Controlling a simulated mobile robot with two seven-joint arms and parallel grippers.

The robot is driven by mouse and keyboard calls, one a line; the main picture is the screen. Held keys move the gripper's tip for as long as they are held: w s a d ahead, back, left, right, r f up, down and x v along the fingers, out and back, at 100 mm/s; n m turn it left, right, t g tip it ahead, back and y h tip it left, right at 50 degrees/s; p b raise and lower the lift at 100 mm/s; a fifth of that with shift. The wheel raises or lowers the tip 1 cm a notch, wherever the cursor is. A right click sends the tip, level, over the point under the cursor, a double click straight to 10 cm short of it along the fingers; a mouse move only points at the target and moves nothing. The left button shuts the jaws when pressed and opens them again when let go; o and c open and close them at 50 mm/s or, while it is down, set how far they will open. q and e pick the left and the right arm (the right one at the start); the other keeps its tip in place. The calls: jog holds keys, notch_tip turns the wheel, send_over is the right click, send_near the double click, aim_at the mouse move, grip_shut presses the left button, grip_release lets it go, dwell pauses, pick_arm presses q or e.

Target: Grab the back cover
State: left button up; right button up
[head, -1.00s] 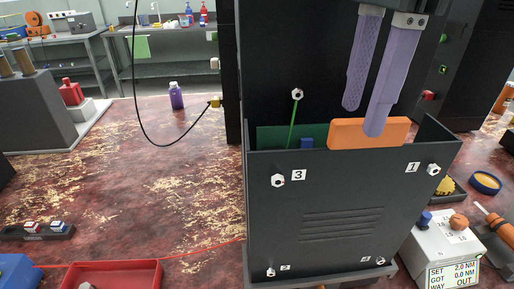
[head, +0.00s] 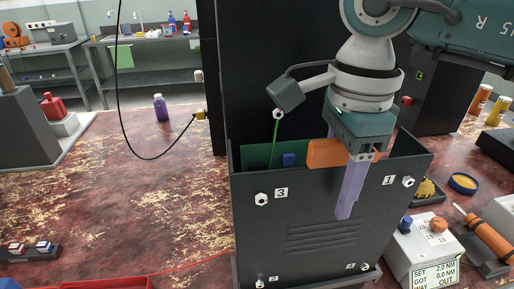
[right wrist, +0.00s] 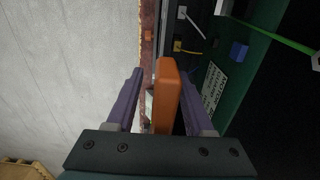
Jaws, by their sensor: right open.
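The back cover (head: 300,212) is a dark grey upright panel on the near side of the box, with vent slots and white hex screws at numbered corners. An orange block (head: 325,153) sits at its top edge; I cannot tell whether it is fixed to the cover. My right gripper (head: 358,188) points down there, open. One purple finger hangs in front of the cover; the other is mostly hidden. In the right wrist view the orange block (right wrist: 166,95) lies between the open fingers (right wrist: 160,70), with gaps on both sides. My left gripper is not in view.
A green board (head: 257,155) and a green wire are inside the box. A torque display unit (head: 425,250) and an orange-handled tool (head: 488,235) stand at the right. A black cable hangs at the left. The bench (head: 120,200) left of the box is mostly clear.

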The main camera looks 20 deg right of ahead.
grip_shut()
dwell(1.3)
